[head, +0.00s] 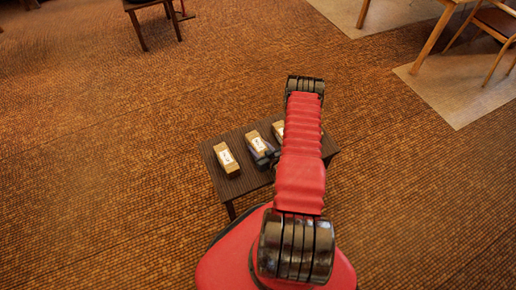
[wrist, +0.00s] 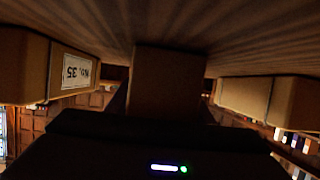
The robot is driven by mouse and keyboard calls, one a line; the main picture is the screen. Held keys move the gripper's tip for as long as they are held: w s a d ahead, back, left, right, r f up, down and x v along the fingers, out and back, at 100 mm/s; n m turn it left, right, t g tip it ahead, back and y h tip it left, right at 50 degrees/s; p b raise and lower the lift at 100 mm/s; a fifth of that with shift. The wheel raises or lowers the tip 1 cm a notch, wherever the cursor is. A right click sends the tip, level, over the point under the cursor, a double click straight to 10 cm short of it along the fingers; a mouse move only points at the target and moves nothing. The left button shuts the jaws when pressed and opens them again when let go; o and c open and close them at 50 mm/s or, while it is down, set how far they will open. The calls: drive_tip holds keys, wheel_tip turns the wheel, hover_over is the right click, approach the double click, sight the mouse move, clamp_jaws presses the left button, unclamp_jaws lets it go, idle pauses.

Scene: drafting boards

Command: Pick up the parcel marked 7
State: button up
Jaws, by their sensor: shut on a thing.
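Three box-shaped parcels stand on a small dark table (head: 233,188) in the head view: a left one (head: 226,161), a middle one (head: 257,141) and a right one (head: 278,128) partly hidden by my arm. Their white labels are too small to read there. My gripper (head: 265,158) is at the near end of the middle parcel. In the wrist view, which looks upside down, my gripper (wrist: 165,108) is shut on the middle parcel (wrist: 165,75), whose visible face is dark with no readable mark. The parcel at left there (wrist: 45,70) reads "NO. 35", inverted.
Another parcel (wrist: 245,95) stands at the right in the wrist view, with a gap to the held one. A dark chair or stool (head: 150,12) and wooden furniture (head: 435,35) stand farther off. The brown floor (head: 110,150) around the table is clear.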

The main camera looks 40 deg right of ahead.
sight(258, 144)
drive_tip(key=shift+c, duration=1.2)
drive_tip(key=shift+r, duration=0.1)
drive_tip(key=shift+r, duration=4.95)
